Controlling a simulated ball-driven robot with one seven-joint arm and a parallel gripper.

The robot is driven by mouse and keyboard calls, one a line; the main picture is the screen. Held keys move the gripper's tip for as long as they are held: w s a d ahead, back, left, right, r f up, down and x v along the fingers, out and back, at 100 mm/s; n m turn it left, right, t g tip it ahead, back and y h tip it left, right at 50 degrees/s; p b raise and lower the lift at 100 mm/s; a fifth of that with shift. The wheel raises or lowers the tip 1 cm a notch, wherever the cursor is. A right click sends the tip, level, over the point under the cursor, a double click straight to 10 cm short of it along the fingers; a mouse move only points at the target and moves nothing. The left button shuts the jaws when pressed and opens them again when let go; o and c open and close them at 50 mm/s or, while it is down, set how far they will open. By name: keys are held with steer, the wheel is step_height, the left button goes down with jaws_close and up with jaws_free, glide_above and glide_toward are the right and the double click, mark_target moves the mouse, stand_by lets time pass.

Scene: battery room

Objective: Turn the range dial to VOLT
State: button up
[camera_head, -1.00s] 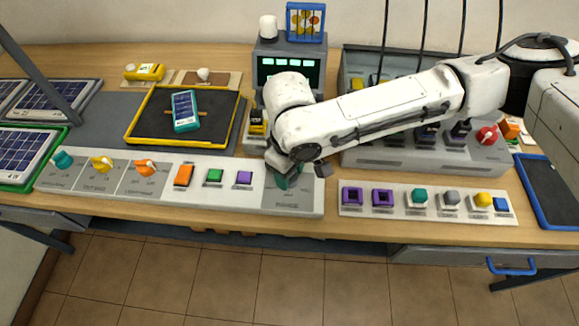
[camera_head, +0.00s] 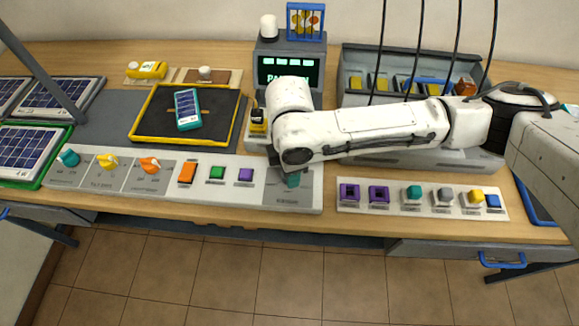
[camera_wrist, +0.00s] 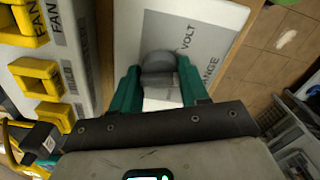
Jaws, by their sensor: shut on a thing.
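The range dial (camera_wrist: 158,65) is a grey round knob on the white RANGE panel (camera_wrist: 215,25) in the wrist view. VOLT is printed beside it to the upper right, and RANGE is farther right. My gripper (camera_wrist: 158,78) has teal fingers, one on each side of the dial, and is shut on it. The fingers and viewing angle leave the dial's pointing direction unclear. In the head view, my gripper (camera_head: 292,181) is at the right end of the long white control panel (camera_head: 310,200), mostly under my arm, and the dial is hidden there.
Teal, yellow and orange knobs (camera_head: 109,161) and orange, green and purple buttons (camera_head: 217,173) lie left of my gripper. Another button strip (camera_head: 424,210) is to its right. A dark monitor (camera_head: 290,72) stands behind, and a black tray (camera_head: 190,115) lies back left.

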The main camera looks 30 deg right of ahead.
steer(key=n, duration=0.4)
steer(key=shift+n, duration=0.3)
steer(key=n, duration=0.4)
steer(key=shift+n, duration=0.3)
steer(key=o, duration=1)
steer(key=shift+o, duration=0.2)
steer(key=shift+r, duration=0.1)
step_height(320, 180, up, 11)
steer(key=b, duration=0.1)
steer(key=shift+f, duration=0.2)
steer(key=shift+s+f, duration=0.1)
